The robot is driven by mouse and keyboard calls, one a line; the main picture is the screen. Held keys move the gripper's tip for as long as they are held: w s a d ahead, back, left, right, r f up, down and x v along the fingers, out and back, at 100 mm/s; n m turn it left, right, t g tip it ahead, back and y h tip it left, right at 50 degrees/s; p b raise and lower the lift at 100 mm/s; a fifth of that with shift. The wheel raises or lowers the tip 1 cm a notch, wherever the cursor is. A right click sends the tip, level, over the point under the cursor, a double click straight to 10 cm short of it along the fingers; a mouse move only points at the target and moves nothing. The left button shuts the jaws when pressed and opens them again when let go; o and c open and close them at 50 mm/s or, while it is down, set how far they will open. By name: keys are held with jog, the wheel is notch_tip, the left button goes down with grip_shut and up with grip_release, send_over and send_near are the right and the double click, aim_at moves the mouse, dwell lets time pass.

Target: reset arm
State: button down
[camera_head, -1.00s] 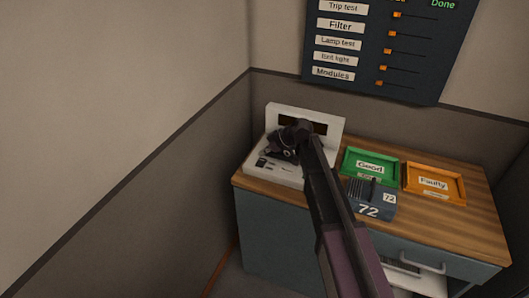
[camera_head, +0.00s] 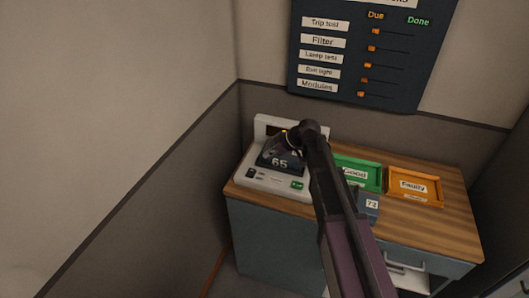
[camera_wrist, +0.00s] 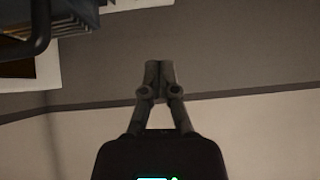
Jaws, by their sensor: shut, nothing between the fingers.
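My arm (camera_head: 335,190) reaches up from the bottom of the head view to the back left of the desk, over the white tester (camera_head: 275,182). In the wrist view my gripper (camera_wrist: 155,68) is shut, with nothing between its fingertips. The fingers are hard to make out in the head view. A dark module marked 65 (camera_head: 280,162) sits on the tester, close to my wrist. In the wrist view, dark fins (camera_wrist: 50,18) show at the top left, apart from the fingers.
A module marked 72 (camera_head: 371,204) stands on the wooden desk (camera_head: 420,225), partly behind my arm. A green Good tray (camera_head: 372,166) and an orange Faulty tray (camera_head: 415,185) lie right of the tester. A fader board (camera_head: 345,75) hangs on the wall. An open drawer (camera_head: 405,262) is below.

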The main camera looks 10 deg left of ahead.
jog(key=shift+d+r, duration=0.2)
jog(key=shift+r, duration=0.05)
jog(key=shift+s+d, duration=0.1)
dwell(0.4)
jog(key=s+d+f+m+h, duration=0.1)
jog(key=s+d+m+h, duration=0.2)
jog(key=d, duration=0.7)
jog(key=s+d+f+m+h, duration=0.2)
jog(key=s+d+m+h, duration=0.1)
jog(key=s+d+m, duration=0.4)
jog(key=s+d+f+m+h, duration=0.2)
jog(key=s+d+m, duration=0.4)
jog(key=d, duration=0.8)
jog(key=shift+s+d+f+g+h, duration=0.3)
jog(key=shift+s+h, duration=0.2)
jog(key=shift+s, duration=0.7)
